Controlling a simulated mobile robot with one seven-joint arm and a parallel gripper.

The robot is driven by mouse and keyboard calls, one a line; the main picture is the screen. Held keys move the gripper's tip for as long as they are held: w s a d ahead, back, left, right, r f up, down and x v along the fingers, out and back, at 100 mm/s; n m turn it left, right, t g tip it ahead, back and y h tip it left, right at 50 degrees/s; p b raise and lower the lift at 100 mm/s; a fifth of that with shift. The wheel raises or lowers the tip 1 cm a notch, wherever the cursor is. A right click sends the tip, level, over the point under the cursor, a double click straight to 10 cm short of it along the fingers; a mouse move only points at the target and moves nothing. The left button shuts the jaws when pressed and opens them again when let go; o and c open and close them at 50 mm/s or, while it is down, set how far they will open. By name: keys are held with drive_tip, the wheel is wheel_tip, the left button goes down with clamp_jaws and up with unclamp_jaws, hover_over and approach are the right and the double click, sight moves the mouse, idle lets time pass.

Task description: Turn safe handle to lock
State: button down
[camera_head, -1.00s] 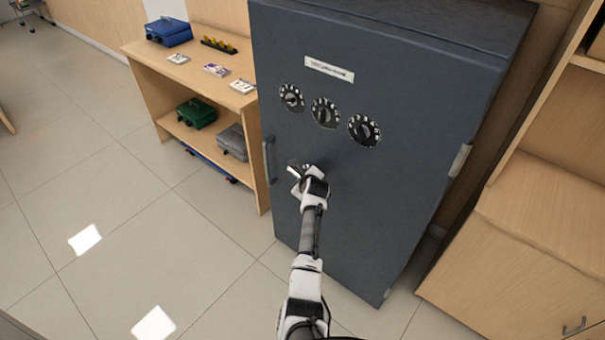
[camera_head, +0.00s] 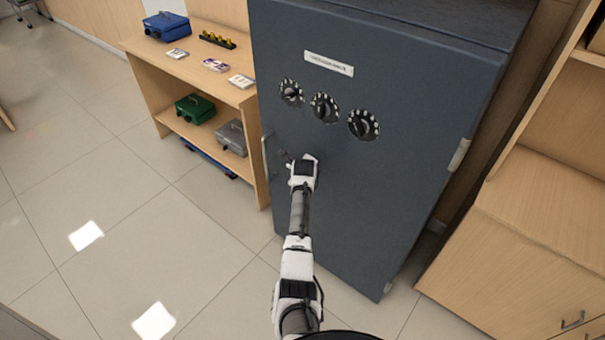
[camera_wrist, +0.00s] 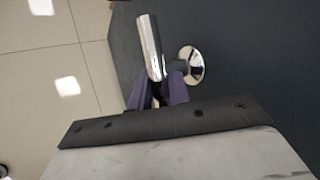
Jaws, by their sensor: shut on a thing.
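The dark blue-grey safe (camera_head: 375,190) stands closed in the middle of the head view, with a label plate and three round black dials on its door. The safe handle (camera_wrist: 151,48) is a shiny metal lever in the wrist view, joined to a round metal boss (camera_wrist: 193,66) on the door. My gripper (camera_wrist: 158,92) is shut on the lever, its purple fingers around the lever's lower part close to the boss. In the head view my gripper (camera_head: 303,164) is at the door below the dials and hides most of the handle.
A wooden shelf unit (camera_head: 150,62) stands left of the safe, holding a blue box (camera_head: 167,25), a green box (camera_head: 195,108) and a grey box (camera_head: 231,137). A wooden cabinet (camera_head: 520,240) stands at the right. A vertical pull bar (camera_head: 267,157) is on the door's left edge. The tiled floor at left is clear.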

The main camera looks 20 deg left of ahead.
drive_tip(key=c, duration=1.3)
unclamp_jaws()
drive_tip(key=shift+r, duration=0.1)
drive_tip(key=b+v, duration=0.2)
drive_tip(key=v, duration=1.1)
drive_tip(key=shift+s+d+r, duration=0.15)
drive_tip(key=shift+r, duration=0.15)
